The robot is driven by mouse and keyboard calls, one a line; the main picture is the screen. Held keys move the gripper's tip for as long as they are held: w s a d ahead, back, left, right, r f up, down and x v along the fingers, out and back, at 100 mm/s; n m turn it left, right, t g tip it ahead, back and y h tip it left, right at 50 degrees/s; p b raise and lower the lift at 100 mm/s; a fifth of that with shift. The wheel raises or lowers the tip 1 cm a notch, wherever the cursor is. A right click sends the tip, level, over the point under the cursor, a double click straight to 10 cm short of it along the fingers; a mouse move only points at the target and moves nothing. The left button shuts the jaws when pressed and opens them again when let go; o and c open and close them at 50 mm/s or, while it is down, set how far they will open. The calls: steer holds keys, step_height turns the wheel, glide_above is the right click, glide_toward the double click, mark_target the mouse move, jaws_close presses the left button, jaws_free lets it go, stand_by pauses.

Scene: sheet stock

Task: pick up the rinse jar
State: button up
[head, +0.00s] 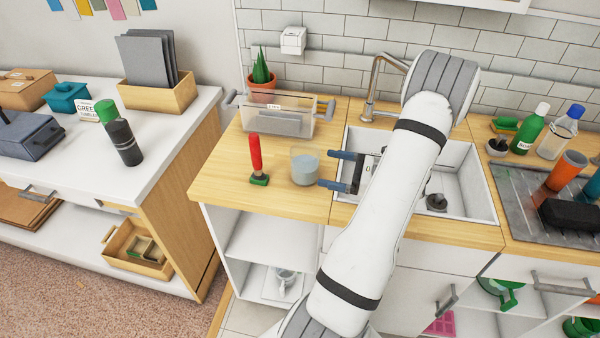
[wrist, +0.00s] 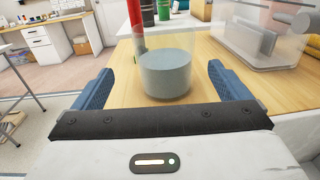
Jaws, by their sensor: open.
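The rinse jar (head: 304,168) is a clear round jar holding cloudy grey-blue contents. It stands upright on the wooden counter, left of the sink. My gripper (head: 333,170) is just to its right in the head view, with its blue fingers pointing at it. In the wrist view the jar (wrist: 166,72) stands ahead of the open, empty gripper (wrist: 158,82), roughly centred between the two fingers. Whether the fingertips reach beside the jar is hard to tell. My arm hides part of the sink and counter edge.
A red-handled tool with a green base (head: 258,160) stands close left of the jar. A clear bin (head: 278,118) sits behind it, with a potted cactus (head: 262,78) farther back. The sink (head: 470,185) lies to the right. Bare counter (head: 270,205) is in front.

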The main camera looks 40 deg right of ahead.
mark_target(305, 163)
steer(key=shift+w+f, duration=0.25)
steer(key=shift+f, duration=0.15)
steer(key=p+x, duration=0.2)
steer(key=x, duration=0.5)
steer(key=shift+w+f, duration=0.1)
steer(key=shift+w, duration=0.25)
steer(key=shift+c, duration=0.4)
steer(key=c, duration=1.3)
